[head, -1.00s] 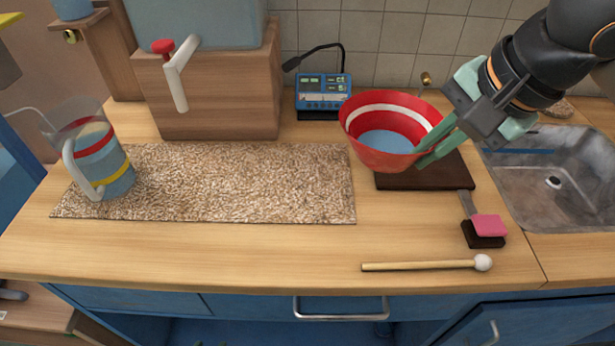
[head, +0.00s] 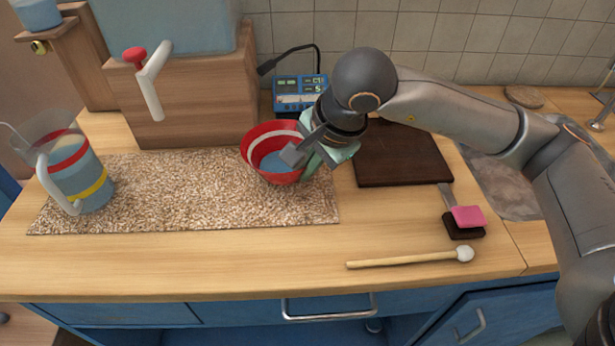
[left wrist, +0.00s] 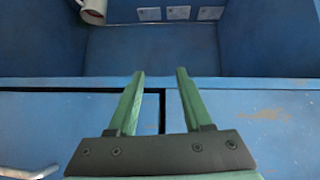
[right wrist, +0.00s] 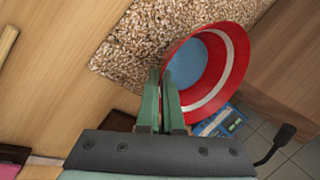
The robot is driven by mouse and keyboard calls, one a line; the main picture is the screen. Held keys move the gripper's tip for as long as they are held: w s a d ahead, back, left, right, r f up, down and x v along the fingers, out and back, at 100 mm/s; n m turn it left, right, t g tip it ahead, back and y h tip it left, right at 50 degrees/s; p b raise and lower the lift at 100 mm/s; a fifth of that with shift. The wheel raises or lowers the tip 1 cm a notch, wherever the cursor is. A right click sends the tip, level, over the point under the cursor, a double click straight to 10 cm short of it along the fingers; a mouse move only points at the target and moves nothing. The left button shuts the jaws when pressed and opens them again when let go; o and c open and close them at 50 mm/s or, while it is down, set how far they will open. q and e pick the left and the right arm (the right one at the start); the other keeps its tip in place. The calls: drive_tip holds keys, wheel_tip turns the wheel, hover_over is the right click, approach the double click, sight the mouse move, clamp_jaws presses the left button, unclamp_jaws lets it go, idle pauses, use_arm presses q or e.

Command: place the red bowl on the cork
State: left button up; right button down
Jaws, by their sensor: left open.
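The red bowl (head: 264,160), with a white band and a blue inside, is at the right part of the speckled cork mat (head: 150,200) in the head view. I cannot tell whether its base touches the cork or is slightly above it. My right gripper (head: 302,152) is at the bowl's right side. In the right wrist view its fingers (right wrist: 162,78) are close together with the bowl's rim (right wrist: 236,75) between them. My left gripper (left wrist: 159,76) is open and empty in the left wrist view, facing a blue cabinet front.
A clear jug (head: 78,175) stands on the cork's left end. Behind are a wooden box (head: 190,105) with a tap and a blue device (head: 298,92). A dark board (head: 402,160), a pink-and-black brush (head: 467,216) and a mallet (head: 405,259) lie to the right.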

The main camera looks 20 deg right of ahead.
drive_tip(key=shift+f, duration=1.35)
drive_tip(key=shift+d+f, duration=0.1)
drive_tip(key=shift+f, duration=0.1)
drive_tip(key=c, duration=1.1)
unclamp_jaws()
drive_tip(key=shift+r, duration=0.15)
drive_tip(key=shift+s+r, duration=0.1)
drive_tip(key=shift+r, duration=0.15)
drive_tip(key=v, duration=1.1)
drive_tip(key=shift+s+r+p, duration=0.2)
drive_tip(key=shift+r+p, duration=0.1)
drive_tip(key=shift+p, duration=0.1)
